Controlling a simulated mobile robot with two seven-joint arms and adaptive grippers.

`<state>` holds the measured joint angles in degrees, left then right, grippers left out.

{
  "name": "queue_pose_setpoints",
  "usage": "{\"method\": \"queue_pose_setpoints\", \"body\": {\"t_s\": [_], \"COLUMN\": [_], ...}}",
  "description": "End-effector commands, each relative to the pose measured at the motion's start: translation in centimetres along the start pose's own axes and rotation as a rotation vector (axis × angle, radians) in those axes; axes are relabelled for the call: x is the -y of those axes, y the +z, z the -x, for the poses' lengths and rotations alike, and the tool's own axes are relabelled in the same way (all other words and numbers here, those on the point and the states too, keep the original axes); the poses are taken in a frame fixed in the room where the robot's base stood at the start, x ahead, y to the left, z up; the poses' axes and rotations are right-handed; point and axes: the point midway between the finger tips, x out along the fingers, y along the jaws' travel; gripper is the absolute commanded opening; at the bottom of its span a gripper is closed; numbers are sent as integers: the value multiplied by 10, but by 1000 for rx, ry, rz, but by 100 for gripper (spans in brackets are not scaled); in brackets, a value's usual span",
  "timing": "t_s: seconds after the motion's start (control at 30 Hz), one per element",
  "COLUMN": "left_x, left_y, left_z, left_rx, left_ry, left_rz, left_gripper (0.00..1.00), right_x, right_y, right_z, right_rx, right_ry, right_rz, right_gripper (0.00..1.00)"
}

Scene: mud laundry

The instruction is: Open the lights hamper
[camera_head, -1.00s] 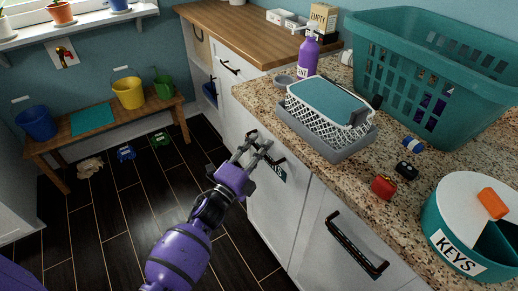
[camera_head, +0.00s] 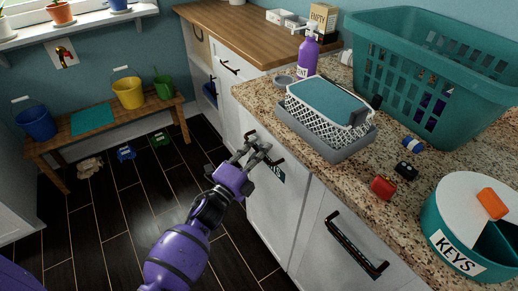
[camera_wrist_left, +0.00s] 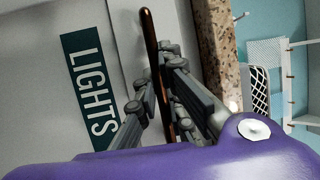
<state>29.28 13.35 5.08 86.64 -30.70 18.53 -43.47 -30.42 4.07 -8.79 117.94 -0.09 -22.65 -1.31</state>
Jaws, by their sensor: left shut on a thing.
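The lights hamper is a white front panel (camera_head: 268,215) under the granite counter. It has a dark bar handle and a teal label. In the left wrist view the label (camera_wrist_left: 90,90) reads LIGHTS, and the dark handle (camera_wrist_left: 150,40) runs between my fingers. My left gripper (camera_head: 257,152) is at this handle, with its fingers shut around it; it also shows in the left wrist view (camera_wrist_left: 155,85). The panel looks nearly flush with the cabinet; I cannot tell whether it is slightly ajar. My right gripper is not in view.
A second white front with a dark handle (camera_head: 355,247) is to the right. The counter (camera_head: 330,172) above holds a grey tray (camera_head: 345,142), a teal laundry basket (camera_head: 440,95) and a KEYS container (camera_head: 440,235). The dark floor (camera_head: 120,215) before the cabinets is mostly clear.

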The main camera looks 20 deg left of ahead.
Motion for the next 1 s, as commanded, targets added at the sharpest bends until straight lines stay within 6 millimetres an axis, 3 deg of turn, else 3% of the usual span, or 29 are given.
{"method": "queue_pose_setpoints", "body": {"t_s": [0.27, 1.0], "left_x": [7, 42], "left_y": [18, 95], "left_z": [45, 233], "left_rx": [2, 4], "left_ry": [7, 11], "left_rz": [4, 6], "left_gripper": [0, 0], "right_x": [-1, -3], "right_y": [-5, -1], "right_z": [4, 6], "right_rx": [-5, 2], "right_ry": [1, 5], "right_rz": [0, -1], "right_gripper": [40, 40]}}
